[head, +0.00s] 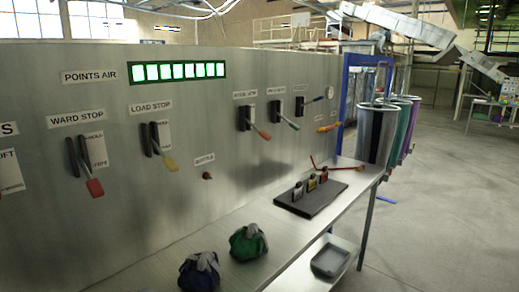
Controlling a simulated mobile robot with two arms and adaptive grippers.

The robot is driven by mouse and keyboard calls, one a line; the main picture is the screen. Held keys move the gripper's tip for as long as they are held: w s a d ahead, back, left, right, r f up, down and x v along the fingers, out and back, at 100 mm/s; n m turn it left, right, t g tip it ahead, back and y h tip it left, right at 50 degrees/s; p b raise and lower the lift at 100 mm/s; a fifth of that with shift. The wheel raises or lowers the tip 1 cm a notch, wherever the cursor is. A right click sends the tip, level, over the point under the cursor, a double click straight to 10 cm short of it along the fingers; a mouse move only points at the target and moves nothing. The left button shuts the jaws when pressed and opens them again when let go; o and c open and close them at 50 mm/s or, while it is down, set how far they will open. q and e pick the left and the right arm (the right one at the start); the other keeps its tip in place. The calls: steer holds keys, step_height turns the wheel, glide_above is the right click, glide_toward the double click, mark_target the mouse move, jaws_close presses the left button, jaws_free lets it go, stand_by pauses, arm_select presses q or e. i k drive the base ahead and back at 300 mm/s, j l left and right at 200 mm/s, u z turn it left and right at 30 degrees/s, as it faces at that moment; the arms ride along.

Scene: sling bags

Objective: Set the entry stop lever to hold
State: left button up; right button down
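No label that I can read as entry stop is in the head view. The ward stop lever (94,187) has a red handle, pointing down and right toward the lower mark on its plate; the upper mark reads HOLD. The load stop lever (171,164) has a yellow handle, also pointing down and right. A cut-off label and plate (10,172) show at the left edge. Neither gripper is in view.
The levers sit on a grey metal panel (125,200) with a green-lit display (180,71). On the bench (225,220) below lie a blue bag (199,273), a green bag (248,242) and a dark tray (311,205) with small items. Tall bins (378,135) stand beyond; the floor right is clear.

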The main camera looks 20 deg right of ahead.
mark_target(292, 124)
steer(key=i+l, duration=0.15)
steer(key=l, duration=0.25)
steer(key=i+l+u, duration=0.1)
steer(key=l, duration=0.3)
steer(key=i+l, duration=0.2)
steer(key=l, duration=0.25)
steer(key=i+l+u, duration=0.1)
steer(key=l, duration=0.3)
steer(key=i+l, duration=0.2)
steer(key=l, duration=0.25)
steer(key=i+l+u, duration=0.1)
steer(key=l, duration=0.3)
